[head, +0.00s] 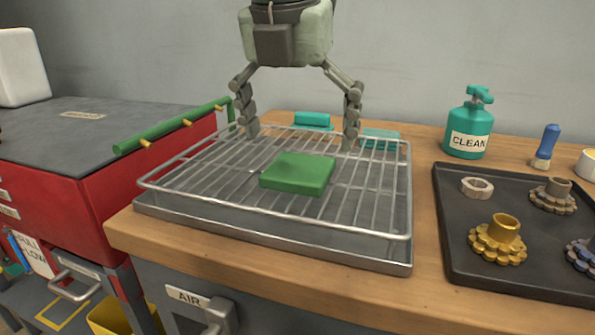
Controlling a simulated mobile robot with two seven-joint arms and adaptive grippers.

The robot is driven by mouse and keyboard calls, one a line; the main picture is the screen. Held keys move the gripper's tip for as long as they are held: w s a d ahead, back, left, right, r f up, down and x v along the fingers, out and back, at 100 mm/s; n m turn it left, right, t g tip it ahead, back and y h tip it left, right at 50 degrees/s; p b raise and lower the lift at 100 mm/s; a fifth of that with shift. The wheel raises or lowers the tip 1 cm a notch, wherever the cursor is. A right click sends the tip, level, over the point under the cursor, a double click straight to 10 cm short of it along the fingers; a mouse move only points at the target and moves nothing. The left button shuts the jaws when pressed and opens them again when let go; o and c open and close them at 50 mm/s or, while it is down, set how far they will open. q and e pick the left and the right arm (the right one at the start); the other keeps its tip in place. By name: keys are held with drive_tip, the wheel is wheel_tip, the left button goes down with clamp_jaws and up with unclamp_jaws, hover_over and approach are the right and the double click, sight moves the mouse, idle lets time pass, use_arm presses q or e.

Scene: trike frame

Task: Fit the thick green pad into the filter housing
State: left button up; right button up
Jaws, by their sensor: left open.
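The thick green pad (298,172) lies flat on the wire rack (222,180) over a metal drip tray on the wooden bench. My left gripper (298,135) is above the rear of the rack, fingers pointing down and spread wide. It is open and empty, and the pad is in front of it and apart from it. I cannot make out a filter housing in this view. My right gripper is not in view.
A black tray (457,235) with several gears is at the right. A teal CLEAN bottle (468,128) stands behind it. Teal blocks (312,119) lie behind the rack. A red cabinet (90,190) with a green rail (180,122) is at the left.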

sight(299, 167)
use_arm(q)
drive_tip(key=shift+x, duration=1.9)
drive_tip(key=shift+s+a, duration=0.2)
drive_tip(key=c, duration=1.1)
